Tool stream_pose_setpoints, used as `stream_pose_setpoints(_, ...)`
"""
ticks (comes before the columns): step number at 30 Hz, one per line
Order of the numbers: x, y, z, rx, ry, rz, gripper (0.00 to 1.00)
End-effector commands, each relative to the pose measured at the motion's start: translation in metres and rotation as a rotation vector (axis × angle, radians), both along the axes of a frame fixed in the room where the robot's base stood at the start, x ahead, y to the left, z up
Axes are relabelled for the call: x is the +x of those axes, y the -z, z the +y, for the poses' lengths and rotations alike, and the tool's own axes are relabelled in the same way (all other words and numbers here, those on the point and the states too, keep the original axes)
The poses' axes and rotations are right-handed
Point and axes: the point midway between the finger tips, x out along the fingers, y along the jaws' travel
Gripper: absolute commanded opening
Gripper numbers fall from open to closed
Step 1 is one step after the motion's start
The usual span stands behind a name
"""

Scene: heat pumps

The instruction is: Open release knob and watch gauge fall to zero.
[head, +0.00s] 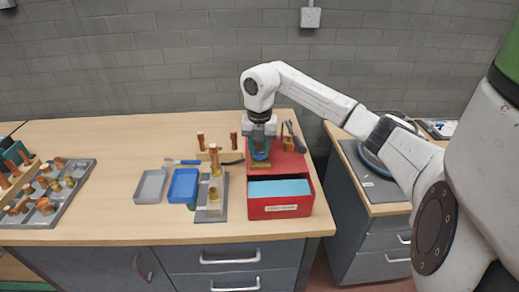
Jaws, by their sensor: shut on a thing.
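My gripper (261,152) points down over the top of a red box (282,208) near the right end of the bench. It is shut on a small blue part (261,148), with something brass-coloured just below it. The fingers cover most of this part, so I cannot tell whether it is the release knob. I cannot make out a gauge face or needle.
A grey plate with copper and brass fittings (214,190) stands left of the red box, beside a blue tray (184,186) and a grey tray (150,187). A dark-handled tool (297,139) lies right of my gripper.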

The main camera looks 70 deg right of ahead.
Motion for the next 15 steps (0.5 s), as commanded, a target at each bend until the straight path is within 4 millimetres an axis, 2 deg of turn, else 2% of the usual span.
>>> stream_pose_setpoints(8, 0.0001, 0.0028, -0.0008, -0.004, -0.179, 0.002, 0.05)
stream_pose_setpoints(15, 0.0007, 0.0035, -0.0002, -0.004, -0.404, 0.003, 0.05)
